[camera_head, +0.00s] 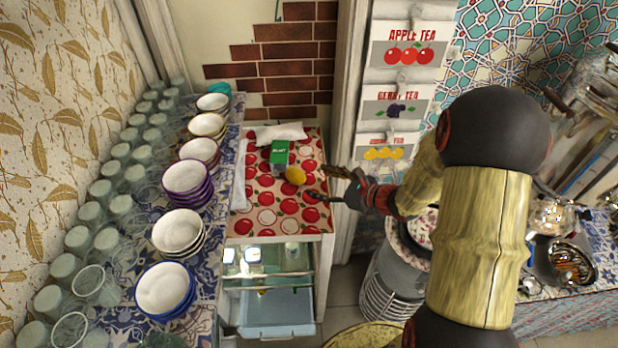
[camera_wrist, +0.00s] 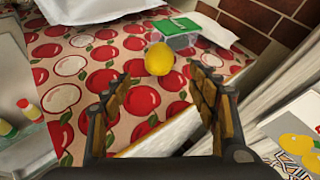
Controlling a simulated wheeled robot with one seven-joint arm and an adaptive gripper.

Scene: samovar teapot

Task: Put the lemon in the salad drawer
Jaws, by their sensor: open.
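The yellow lemon (camera_head: 295,175) lies on the apple-patterned cloth on top of a small fridge. It also shows in the wrist view (camera_wrist: 160,58), beyond and between my fingertips. My gripper (camera_head: 318,182) is open and empty, just right of the lemon and apart from it; in the wrist view the two fingers (camera_wrist: 163,85) stand wide apart. Below the cloth the fridge front is open, with bottles on an upper shelf. A pale blue drawer (camera_head: 276,312) at the bottom is pulled out and looks like the salad drawer.
A green box (camera_head: 279,152) stands just behind the lemon, with a white bag (camera_head: 280,133) behind it. Stacked bowls (camera_head: 187,183) and several glasses line the left counter. A white post with tea posters (camera_head: 402,55) rises at the right.

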